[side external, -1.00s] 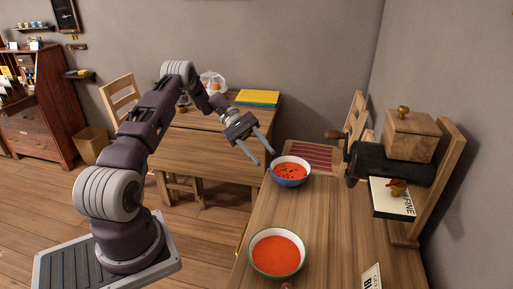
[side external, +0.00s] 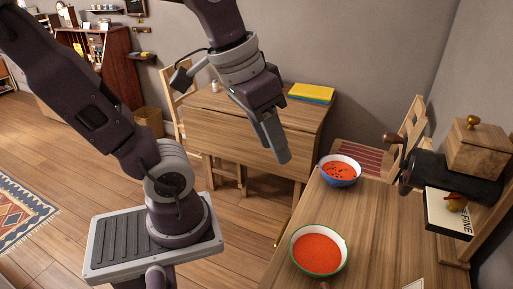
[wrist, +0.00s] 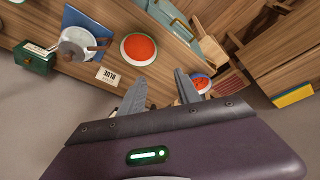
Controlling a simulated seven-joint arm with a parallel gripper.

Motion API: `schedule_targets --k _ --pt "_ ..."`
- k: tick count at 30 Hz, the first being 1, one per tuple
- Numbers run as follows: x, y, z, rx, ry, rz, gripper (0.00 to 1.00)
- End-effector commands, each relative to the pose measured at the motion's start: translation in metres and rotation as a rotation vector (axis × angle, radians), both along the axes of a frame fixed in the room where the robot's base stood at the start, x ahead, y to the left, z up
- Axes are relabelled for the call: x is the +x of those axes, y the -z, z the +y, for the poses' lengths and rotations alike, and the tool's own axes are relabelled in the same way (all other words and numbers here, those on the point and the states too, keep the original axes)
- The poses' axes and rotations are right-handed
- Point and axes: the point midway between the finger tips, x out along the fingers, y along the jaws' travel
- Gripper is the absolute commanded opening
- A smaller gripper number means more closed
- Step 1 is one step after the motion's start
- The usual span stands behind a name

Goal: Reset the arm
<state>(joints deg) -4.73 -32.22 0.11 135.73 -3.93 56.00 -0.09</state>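My gripper (side external: 277,152) hangs from my raised arm in the side external view, pointing down, in front of the wooden table and left of the two bowls. In the wrist view my gripper (wrist: 159,76) has its two fingers apart with nothing held between them. A white bowl with a green rim and red soup (side external: 318,252) sits on the near counter. A blue bowl of red soup with dark bits (side external: 340,170) sits farther back. In the wrist view the green-rimmed bowl (wrist: 138,49) and the blue bowl (wrist: 201,83) lie beyond the fingers.
The wooden table (side external: 255,125) carries a yellow and blue stack (side external: 311,92). A lidded pot (wrist: 76,43) shows in the wrist view. Chairs stand by the table. Open floor lies left.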

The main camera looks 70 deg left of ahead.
Motion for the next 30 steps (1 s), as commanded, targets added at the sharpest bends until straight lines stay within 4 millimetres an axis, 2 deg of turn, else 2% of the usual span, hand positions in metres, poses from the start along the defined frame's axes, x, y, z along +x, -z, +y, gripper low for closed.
schedule_targets --k 1,3,6,30 --pt "-0.013 0.003 -0.002 0.030 0.042 -0.053 0.40" --pt "-0.023 0.008 -0.002 0.060 0.079 -0.103 0.40" --pt "-0.028 0.011 -0.001 0.076 0.101 -0.133 0.40" --pt "-0.028 0.011 -0.001 0.075 0.098 -0.132 0.40"
